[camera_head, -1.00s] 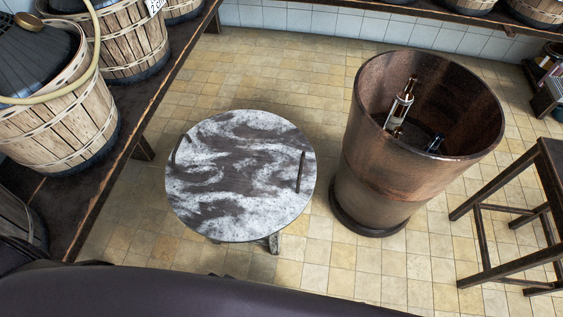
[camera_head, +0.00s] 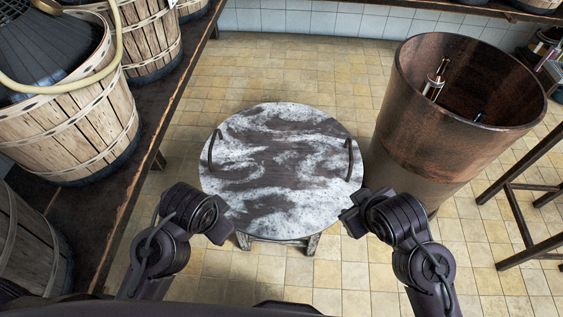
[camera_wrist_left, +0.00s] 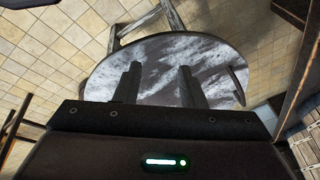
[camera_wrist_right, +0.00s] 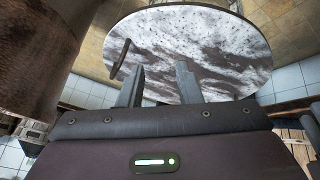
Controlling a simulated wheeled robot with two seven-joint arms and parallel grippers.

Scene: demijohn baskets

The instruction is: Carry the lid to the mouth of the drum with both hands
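The lid (camera_head: 275,165) is a round black-and-white marbled disc lying flat on a low stand (camera_head: 305,243). It has two dark upright handles, the left one (camera_head: 212,150) and the right one (camera_head: 350,160). The drum (camera_head: 440,140) is a tall brown tub standing upright to the right, its mouth open. My left gripper (camera_wrist_left: 158,68) is open and empty near the lid's front left. My right gripper (camera_wrist_right: 160,68) is open and empty near its front right. One handle shows beside the fingers in the left wrist view (camera_wrist_left: 238,80), and one in the right wrist view (camera_wrist_right: 121,58).
A metal-and-glass fitting (camera_head: 435,80) shows inside the drum. A dark wooden stool (camera_head: 520,190) stands at right. The tiled floor (camera_head: 300,70) behind the lid is clear.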

